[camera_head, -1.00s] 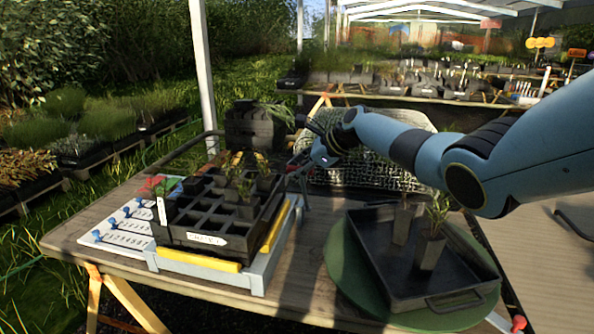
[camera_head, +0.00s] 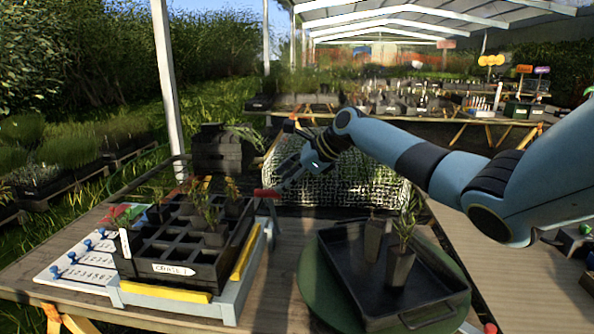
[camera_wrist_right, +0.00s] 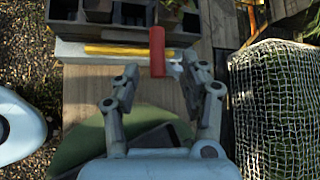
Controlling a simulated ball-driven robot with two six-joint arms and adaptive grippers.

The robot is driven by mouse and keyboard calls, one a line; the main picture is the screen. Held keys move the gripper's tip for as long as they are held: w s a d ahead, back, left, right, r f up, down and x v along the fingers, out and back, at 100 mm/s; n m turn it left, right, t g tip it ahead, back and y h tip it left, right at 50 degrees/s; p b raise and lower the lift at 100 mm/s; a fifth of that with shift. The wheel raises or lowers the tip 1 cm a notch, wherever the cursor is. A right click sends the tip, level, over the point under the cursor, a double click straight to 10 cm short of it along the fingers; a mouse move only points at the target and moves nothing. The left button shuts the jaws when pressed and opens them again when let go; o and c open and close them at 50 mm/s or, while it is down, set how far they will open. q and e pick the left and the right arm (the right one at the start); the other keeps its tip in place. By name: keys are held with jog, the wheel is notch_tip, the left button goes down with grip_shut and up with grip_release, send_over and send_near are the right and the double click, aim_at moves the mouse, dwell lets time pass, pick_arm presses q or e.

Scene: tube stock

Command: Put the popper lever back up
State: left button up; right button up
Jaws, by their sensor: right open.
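The popper lever's red handle (camera_head: 266,193) shows at the right side of the black cell crate (camera_head: 185,270), which sits on a grey and yellow popper frame (camera_head: 245,262). In the head view the handle looks nearly level. The right wrist view shows the red handle (camera_wrist_right: 157,50) ahead of my right gripper (camera_wrist_right: 160,76), near the line between its fingers. My right gripper (camera_head: 281,184) is open and empty, close to the handle in the head view; I cannot tell whether they touch. My left gripper is out of view.
A black tray (camera_head: 345,275) with a few potted plants stands on a green round turntable (camera_head: 312,290) at right. A netted crate (camera_head: 345,185) stands behind the gripper. A white numbered board (camera_head: 75,268) lies left of the crate.

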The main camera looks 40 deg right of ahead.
jog(key=v, duration=0.4)
jog(key=shift+s+d+r, duration=0.1)
jog(key=shift+s+r, duration=0.1)
jog(key=shift+r, duration=0.05)
